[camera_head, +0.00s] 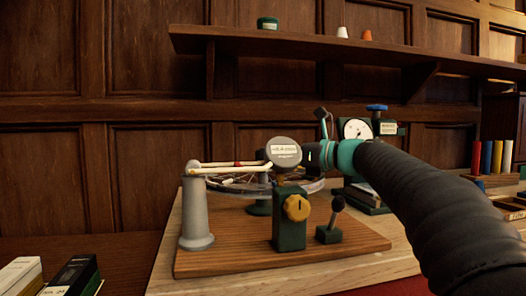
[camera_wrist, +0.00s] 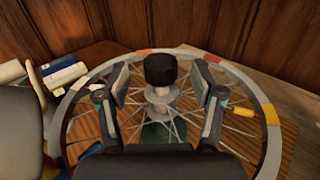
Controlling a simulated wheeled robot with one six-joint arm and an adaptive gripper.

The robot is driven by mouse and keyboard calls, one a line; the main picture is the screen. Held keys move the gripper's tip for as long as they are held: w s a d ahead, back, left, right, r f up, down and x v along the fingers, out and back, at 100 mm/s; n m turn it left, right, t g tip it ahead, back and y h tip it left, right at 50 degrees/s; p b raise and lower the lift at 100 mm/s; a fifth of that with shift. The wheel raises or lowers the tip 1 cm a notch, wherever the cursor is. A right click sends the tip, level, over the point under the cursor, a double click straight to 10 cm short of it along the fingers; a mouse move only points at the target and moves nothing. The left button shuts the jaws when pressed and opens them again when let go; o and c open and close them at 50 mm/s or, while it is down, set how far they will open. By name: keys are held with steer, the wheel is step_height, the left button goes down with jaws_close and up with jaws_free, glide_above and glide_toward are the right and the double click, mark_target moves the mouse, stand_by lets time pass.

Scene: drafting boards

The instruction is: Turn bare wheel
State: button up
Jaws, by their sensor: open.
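The spoked wheel (camera_head: 316,187) lies flat above a wooden base in the head view, partly behind a round labelled disc. In the wrist view its pale rim (camera_wrist: 62,112) carries red, orange, yellow and white patches, and thin spokes run to the hub. A black cap (camera_wrist: 160,68) tops the pale hub at the centre. My gripper (camera_wrist: 160,76) is open and empty, with one finger on each side of the cap and gaps between. In the head view its fingers are largely hidden by the disc (camera_head: 284,151). Whether the fingertips are level with the cap is unclear.
A dial gauge (camera_head: 357,129) stands behind. Boxes (camera_head: 75,277) lie at the lower left. A shelf (camera_head: 300,45) hangs above.

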steer(key=shift+x, duration=2)
jaws_close()
